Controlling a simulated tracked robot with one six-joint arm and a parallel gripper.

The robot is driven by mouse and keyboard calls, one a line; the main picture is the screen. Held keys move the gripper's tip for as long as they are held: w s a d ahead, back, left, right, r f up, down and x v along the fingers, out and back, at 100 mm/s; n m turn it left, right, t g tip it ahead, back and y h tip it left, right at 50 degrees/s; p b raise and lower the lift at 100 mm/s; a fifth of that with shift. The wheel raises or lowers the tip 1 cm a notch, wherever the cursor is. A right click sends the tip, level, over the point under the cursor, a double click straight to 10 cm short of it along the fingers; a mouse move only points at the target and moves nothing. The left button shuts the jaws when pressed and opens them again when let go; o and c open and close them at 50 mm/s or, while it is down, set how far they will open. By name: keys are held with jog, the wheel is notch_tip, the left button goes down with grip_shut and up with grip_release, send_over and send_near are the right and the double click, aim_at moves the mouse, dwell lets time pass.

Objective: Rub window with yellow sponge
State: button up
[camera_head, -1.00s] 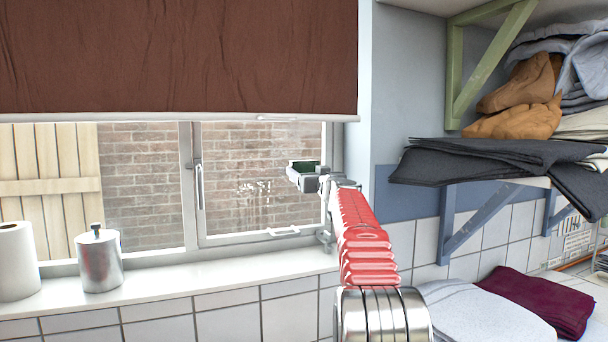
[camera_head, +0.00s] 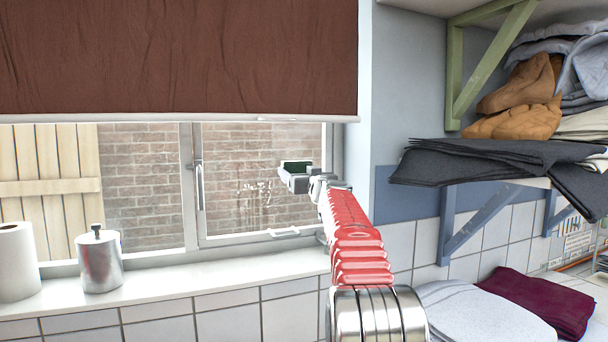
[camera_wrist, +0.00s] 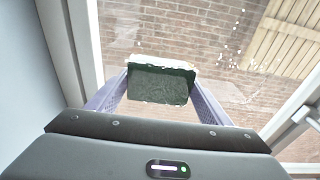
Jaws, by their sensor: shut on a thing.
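My gripper (camera_head: 297,178) is shut on a sponge, raised in front of the right window pane (camera_head: 225,160). In the wrist view, the sponge (camera_wrist: 160,84) sits between the two purple-grey fingers, with a dark green face towards the camera and a pale edge along its top. Its far side is hidden, so I cannot tell whether it touches the glass. In the head view, only a small dark green part of the sponge (camera_head: 296,167) shows. White specks mark the pane left of and below the gripper; they also show at the upper right in the wrist view.
A brown blind (camera_head: 180,60) covers the window's top. A paper roll (camera_head: 16,262) and a metal canister (camera_head: 99,262) stand on the sill (camera_head: 185,278) at left. A shelf with dark cloth (camera_head: 470,162) juts out at right. The sill's middle is clear.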

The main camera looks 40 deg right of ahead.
jog(key=shift+w+a+f, duration=0.1)
jog(key=shift+w+a, duration=0.1)
jog(key=shift+a, duration=0.55)
jog(key=shift+w+a, duration=0.3)
jog(key=shift+a, duration=0.65)
jog(key=shift+w+a, duration=0.25)
jog(key=shift+a, duration=0.7)
jog(key=shift+r+v, duration=0.2)
jog(key=shift+v, duration=1.3)
jog(key=shift+r+v, duration=0.15)
jog(key=shift+v, duration=1.3)
jog(key=shift+s, duration=0.1)
jog(key=v, duration=0.3)
jog(key=shift+r, duration=0.25)
